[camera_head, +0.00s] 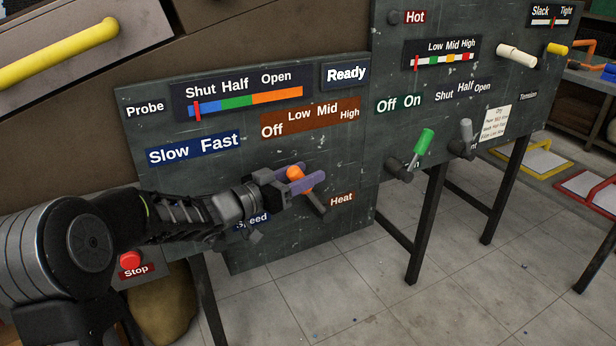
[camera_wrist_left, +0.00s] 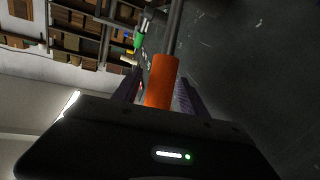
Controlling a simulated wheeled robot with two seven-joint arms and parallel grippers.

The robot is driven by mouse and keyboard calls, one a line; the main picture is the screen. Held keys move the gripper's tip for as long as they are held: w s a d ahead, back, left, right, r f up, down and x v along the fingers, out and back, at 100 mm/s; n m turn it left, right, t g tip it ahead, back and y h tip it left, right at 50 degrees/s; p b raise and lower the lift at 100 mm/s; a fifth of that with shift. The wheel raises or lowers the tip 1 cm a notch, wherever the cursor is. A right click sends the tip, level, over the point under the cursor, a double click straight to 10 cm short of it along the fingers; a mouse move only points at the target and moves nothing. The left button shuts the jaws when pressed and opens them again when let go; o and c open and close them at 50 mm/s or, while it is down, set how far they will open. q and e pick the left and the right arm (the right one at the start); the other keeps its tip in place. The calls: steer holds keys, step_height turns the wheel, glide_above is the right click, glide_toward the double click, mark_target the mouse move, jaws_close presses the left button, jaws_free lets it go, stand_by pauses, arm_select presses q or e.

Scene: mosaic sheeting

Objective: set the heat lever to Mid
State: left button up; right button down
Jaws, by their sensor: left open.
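The heat lever's orange grip (camera_head: 296,178) sits above the brown Heat label (camera_head: 342,199), on a dark shaft that leans up and to the left from its pivot. A brown plate (camera_head: 310,117) reading Off, Low, Mid, High is above it. My left gripper (camera_head: 308,177) has its purple fingers on either side of the orange grip. In the left wrist view the orange grip (camera_wrist_left: 160,82) stands between the two fingers, which are open; whether they touch it is unclear. A Low Mid High gauge (camera_head: 440,58) has its red marker at the left end. My right gripper is not in view.
A green-handled lever (camera_head: 423,142) and a grey lever (camera_head: 466,133) stick out to the right. A red Stop button (camera_head: 130,261) is below my left arm. The Speed label (camera_head: 253,221) is partly hidden by my arm. Open floor lies below the panel.

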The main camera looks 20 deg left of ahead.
arm_select(q)
steer(key=shift+w+d, duration=0.3)
steer(key=shift+w, duration=0.3)
jaws_close()
stand_by(1.1)
